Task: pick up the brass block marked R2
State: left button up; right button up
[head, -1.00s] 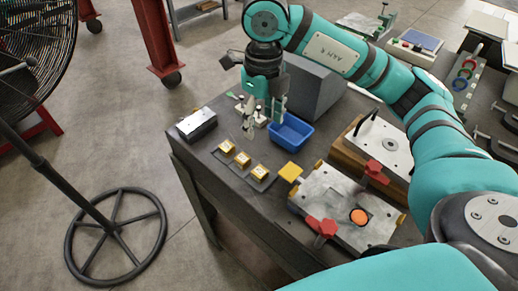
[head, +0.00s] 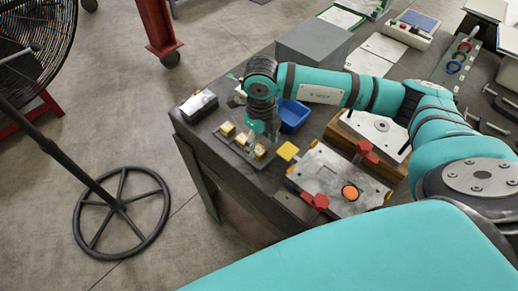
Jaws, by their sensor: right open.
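Three small brass blocks sit in a row on a dark strip (head: 233,147) near the table's left front edge: a far-left block (head: 227,128), a middle block (head: 242,138) and a near-right block (head: 261,151). Their markings are too small to read, so I cannot tell which is R2. My right gripper (head: 259,141) is open and points down over the row, close to the middle and near-right blocks. Its fingers partly cover the blocks, and I cannot tell whether they touch. My left gripper is not in view.
A blue bin (head: 294,115) stands just behind my right gripper. A yellow square (head: 288,151) lies right of the blocks. A metal mould plate with red clamps (head: 325,180) is at right front. A grey box (head: 313,45) stands behind, and a metallic block (head: 198,105) at the left corner.

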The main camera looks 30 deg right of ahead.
aim_at(260, 151)
notch_tip(260, 151, down, 3)
jog(key=shift+a+f+p, duration=0.1)
jog(key=shift+p, duration=0.35)
jog(key=c, duration=0.7)
jog(key=shift+c, duration=1.1)
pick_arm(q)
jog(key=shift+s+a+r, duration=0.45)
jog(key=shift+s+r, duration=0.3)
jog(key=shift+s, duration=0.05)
pick_arm(e)
grip_shut()
